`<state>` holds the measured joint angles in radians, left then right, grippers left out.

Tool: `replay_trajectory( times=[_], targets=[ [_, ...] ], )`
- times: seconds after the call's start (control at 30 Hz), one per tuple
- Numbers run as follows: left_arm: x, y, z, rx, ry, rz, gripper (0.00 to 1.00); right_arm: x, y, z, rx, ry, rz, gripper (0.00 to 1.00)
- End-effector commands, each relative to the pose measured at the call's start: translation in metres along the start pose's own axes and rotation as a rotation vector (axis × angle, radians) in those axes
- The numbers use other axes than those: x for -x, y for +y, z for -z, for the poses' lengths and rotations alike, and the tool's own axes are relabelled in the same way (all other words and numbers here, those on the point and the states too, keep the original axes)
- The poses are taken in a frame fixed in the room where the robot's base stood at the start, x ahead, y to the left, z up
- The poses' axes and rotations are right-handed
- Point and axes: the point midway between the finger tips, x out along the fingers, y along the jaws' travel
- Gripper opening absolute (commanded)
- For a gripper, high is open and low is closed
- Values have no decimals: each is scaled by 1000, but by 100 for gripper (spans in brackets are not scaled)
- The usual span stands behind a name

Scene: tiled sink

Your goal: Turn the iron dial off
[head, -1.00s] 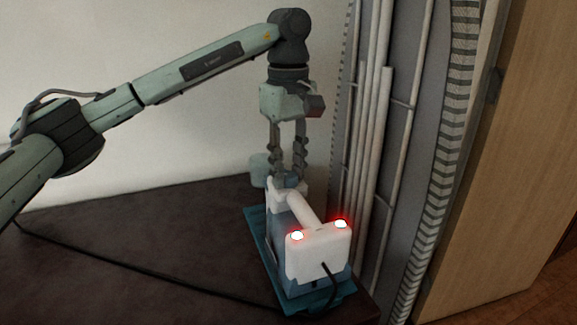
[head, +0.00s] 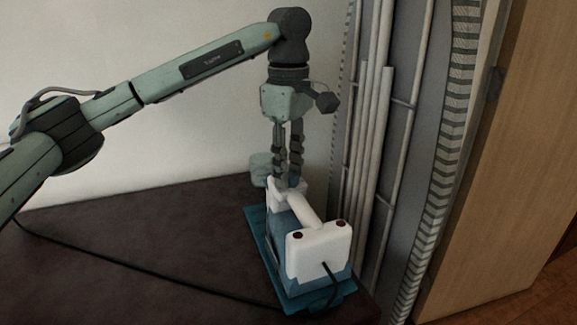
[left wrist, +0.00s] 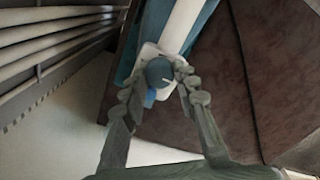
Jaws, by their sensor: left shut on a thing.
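The iron (head: 320,252) is white and blue and stands on a teal base (head: 262,262) on the dark table. Its two indicator lights (head: 341,223) are dark red and unlit. In the left wrist view, the round blue dial (left wrist: 159,72) with a pale mark sits at the end of the white handle (left wrist: 182,28). My left gripper (head: 287,183) points straight down at the far end of the iron. Its fingers (left wrist: 158,76) are shut on the dial, one on each side. In the head view the dial is hidden by the fingers. My right gripper is not in view.
A black cord (head: 130,262) runs across the dark table (head: 120,225). An ironing board (head: 400,140) with pale metal tubes stands upright close to the right of the iron. A wooden panel (head: 510,150) is farther right. The left part of the table is clear.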

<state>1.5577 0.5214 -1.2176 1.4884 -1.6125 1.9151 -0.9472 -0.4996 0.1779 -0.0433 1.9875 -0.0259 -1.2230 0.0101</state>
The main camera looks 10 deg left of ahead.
Motion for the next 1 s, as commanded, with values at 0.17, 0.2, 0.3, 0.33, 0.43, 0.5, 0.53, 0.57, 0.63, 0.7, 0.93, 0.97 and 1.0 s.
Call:
replay_trajectory(
  times=[0.17,0.2,0.3,0.33,0.43,0.5,0.53,0.57,0.63,0.7,0.93,0.97,1.0],
  targets=[
    [1,0,0,0,1,-1,36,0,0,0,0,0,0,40],
    [1,0,0,0,1,-1,41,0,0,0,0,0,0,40],
    [0,0,0,0,0,-1,50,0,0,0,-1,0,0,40],
    [0,0,0,0,0,-1,50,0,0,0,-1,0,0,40],
    [0,0,0,0,0,0,50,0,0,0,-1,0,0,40],
    [0,0,0,-1,0,0,50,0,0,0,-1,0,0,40],
    [0,0,0,-1,0,0,50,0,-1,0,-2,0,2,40],
    [1,0,0,-1,0,-1,50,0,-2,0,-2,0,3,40],
    [5,0,0,-1,0,-1,50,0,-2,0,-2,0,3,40],
    [13,0,0,0,1,-3,50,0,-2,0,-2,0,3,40],
    [60,1,0,1,1,-5,50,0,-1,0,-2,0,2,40],
    [66,1,0,1,1,-4,50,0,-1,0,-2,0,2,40],
    [75,1,0,1,1,-5,50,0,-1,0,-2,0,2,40]
  ],
)
